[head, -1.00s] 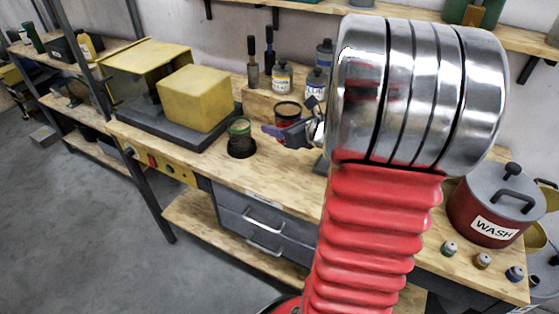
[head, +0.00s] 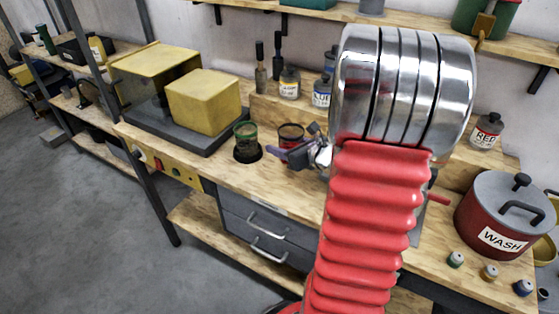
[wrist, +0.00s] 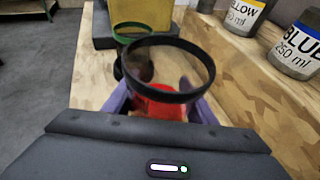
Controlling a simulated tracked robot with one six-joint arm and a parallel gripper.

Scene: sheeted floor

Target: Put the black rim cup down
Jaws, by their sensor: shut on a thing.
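The black rim cup (wrist: 172,64) is a clear cup with a black rim and red at its bottom. My gripper (wrist: 158,105) is shut on it, with a purple finger on each side. In the head view the cup (head: 290,134) is at the tips of my gripper (head: 290,148), over the wooden bench, upright or nearly so. I cannot tell whether its base touches the bench. A green rim cup (head: 246,138) stands to its left by a round dark spot on the bench. It also shows behind the black rim in the wrist view (wrist: 133,32).
A yellow block (head: 203,102) on a dark grey base stands left of the cups. Labelled bottles (head: 289,83) stand on a raised ledge behind. A red WASH pot (head: 495,220) and several small jars (head: 489,272) are at the right. Bare bench lies in front of the cups.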

